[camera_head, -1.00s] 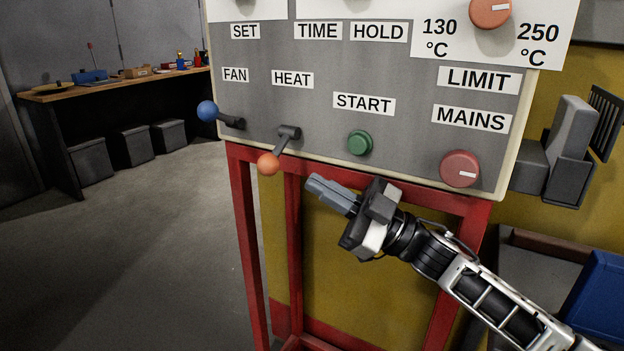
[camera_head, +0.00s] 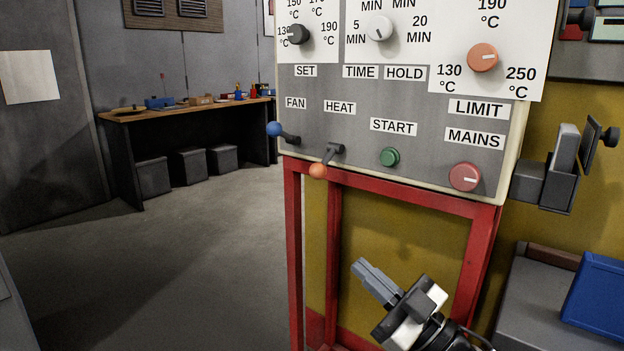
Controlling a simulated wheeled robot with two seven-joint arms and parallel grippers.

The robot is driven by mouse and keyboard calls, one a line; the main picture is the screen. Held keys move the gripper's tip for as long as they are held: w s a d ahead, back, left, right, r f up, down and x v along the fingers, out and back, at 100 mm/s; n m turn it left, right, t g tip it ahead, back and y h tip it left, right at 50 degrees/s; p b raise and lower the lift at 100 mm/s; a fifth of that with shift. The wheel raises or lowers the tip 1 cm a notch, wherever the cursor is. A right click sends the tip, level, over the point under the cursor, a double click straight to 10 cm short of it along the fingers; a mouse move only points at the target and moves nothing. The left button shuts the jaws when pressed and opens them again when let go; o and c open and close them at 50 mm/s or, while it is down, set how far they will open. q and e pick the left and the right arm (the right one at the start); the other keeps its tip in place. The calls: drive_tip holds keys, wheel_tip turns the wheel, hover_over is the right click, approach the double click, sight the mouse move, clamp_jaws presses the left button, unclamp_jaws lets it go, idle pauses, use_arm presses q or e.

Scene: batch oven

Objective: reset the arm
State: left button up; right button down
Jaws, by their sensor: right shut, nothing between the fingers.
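My right gripper (camera_head: 362,270) is low in the head view, in front of the red frame's opening. Its fingers are together with nothing between them, pointing up and left. It is apart from the grey control panel (camera_head: 352,122) above it. On the panel, the blue-knobbed FAN lever (camera_head: 275,130) points left and the orange-knobbed HEAT lever (camera_head: 318,171) hangs down. The green START button (camera_head: 390,157) and the red MAINS knob (camera_head: 465,177) sit to their right. My left gripper does not show.
The red frame (camera_head: 293,240) stands under the panel, with a yellow wall (camera_head: 415,225) behind. A grey box (camera_head: 540,290) with a blue bin (camera_head: 600,295) stands at right. A workbench (camera_head: 190,112) is at the back left. The floor (camera_head: 190,265) at left is clear.

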drive_tip(key=s+d+f+m+g+h, duration=0.2)
drive_tip(key=s+f+m+h, duration=0.3)
drive_tip(key=s+f, duration=0.5)
drive_tip(key=s+d+f+m+g+h, duration=0.2)
drive_tip(key=s+f+m+h, duration=0.3)
drive_tip(key=f, duration=1.2)
drive_tip(key=s+d+h, duration=0.1)
drive_tip(key=s+h, duration=0.2)
drive_tip(key=s, duration=0.2)
drive_tip(key=shift+s+g+h, duration=0.3)
drive_tip(key=shift+s+g, duration=0.1)
drive_tip(key=shift+d, duration=0.15)
